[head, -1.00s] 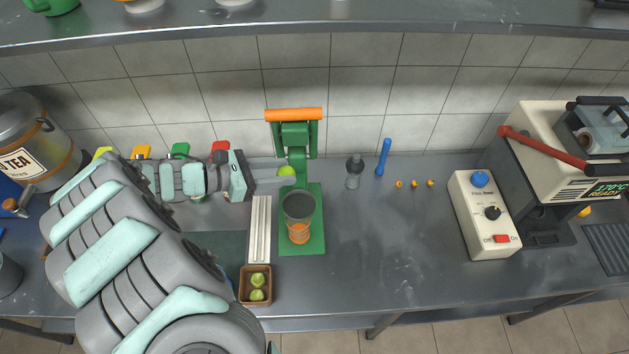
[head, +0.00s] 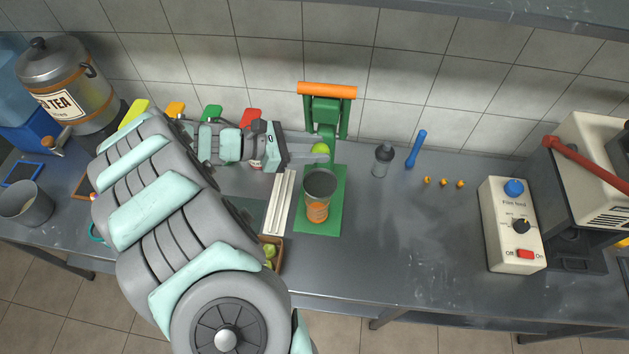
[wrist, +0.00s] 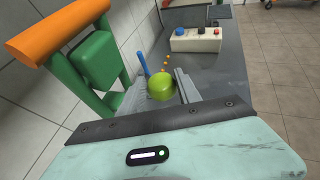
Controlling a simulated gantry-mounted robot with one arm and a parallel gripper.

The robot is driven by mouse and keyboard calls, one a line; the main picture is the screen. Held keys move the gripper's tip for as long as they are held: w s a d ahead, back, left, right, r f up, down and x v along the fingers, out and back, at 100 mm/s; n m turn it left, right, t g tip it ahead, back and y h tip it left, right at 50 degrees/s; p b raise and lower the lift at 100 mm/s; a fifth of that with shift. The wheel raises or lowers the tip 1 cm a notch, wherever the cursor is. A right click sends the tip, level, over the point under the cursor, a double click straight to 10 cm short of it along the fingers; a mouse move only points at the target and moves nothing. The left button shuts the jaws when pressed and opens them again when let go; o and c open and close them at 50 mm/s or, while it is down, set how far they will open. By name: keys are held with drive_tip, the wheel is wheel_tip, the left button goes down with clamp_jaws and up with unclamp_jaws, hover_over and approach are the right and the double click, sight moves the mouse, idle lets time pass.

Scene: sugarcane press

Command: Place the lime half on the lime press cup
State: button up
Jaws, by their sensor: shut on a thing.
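My gripper (head: 312,150) is shut on the green lime half (head: 320,149), holding it at the fingertips beside the press's green upright. In the wrist view the lime half (wrist: 161,88) shows between the two fingers, rounded side facing the camera. The press has a green frame (head: 326,110), a green base (head: 334,220) and an orange handle (head: 327,90), which is raised; the handle also shows in the wrist view (wrist: 60,28). A grey cup (head: 320,182) with an orange lower part stands on the base, in front of the lime half. I cannot tell whether the lime touches the press.
A box with more limes (head: 270,254) is partly hidden by my arm. A pale ridged rail (head: 279,203) lies left of the press. A grey shaker (head: 383,160), a blue stick (head: 416,149) and several small orange pieces (head: 444,183) stand to the right. The counter's right middle is clear.

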hover_over(315, 186)
wheel_tip(315, 186, down, 8)
drive_tip(key=shift+f, duration=2.85)
drive_tip(key=shift+f, duration=0.3)
drive_tip(key=o, duration=1)
drive_tip(key=shift+r, duration=0.1)
drive_tip(key=shift+o, duration=0.2)
drive_tip(key=shift+r, duration=0.1)
